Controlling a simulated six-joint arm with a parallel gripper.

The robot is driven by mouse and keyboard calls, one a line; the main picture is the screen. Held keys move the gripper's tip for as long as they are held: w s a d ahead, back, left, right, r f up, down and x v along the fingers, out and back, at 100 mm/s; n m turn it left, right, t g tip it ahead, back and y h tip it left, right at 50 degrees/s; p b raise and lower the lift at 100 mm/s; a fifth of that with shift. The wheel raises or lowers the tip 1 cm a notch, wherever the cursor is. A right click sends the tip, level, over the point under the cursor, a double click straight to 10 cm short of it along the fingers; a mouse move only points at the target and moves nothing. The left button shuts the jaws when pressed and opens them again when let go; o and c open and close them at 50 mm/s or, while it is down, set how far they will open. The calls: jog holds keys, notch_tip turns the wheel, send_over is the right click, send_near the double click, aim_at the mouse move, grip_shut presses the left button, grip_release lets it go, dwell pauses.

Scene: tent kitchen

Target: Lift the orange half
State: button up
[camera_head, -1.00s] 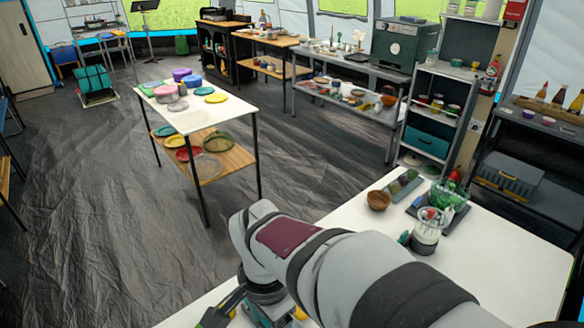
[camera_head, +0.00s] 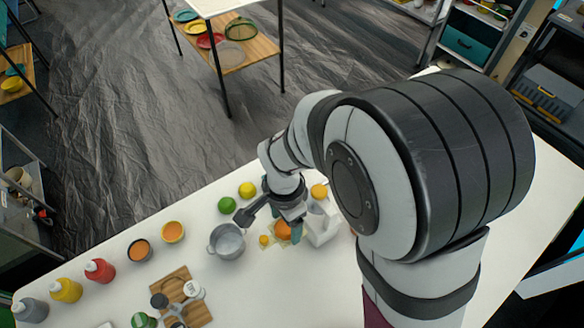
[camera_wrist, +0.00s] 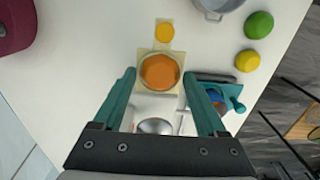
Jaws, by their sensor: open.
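The orange half (camera_wrist: 160,71) lies with its round orange face up on a pale square mat in the wrist view. In the head view the orange half (camera_head: 283,230) is partly hidden under my gripper. My gripper (camera_wrist: 160,76) is open, with one teal finger at each side of the orange half in the picture and a gap at both sides. I cannot tell how high the fingertips are above it. In the head view my gripper (camera_head: 289,226) points down over the white table (camera_head: 110,275).
A small orange piece (camera_wrist: 165,32) lies beyond the half. A green lime (camera_wrist: 259,25), a lemon (camera_wrist: 247,61) and a grey pot (camera_head: 226,242) are close by. A white container (camera_head: 322,224) stands beside the gripper. Bottles, bowls and a wooden board (camera_head: 182,295) are farther left.

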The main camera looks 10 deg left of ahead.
jog(key=c, duration=0.8)
notch_tip(320, 180, up, 9)
jog(key=shift+r, duration=0.1)
jog(key=shift+c, duration=0.2)
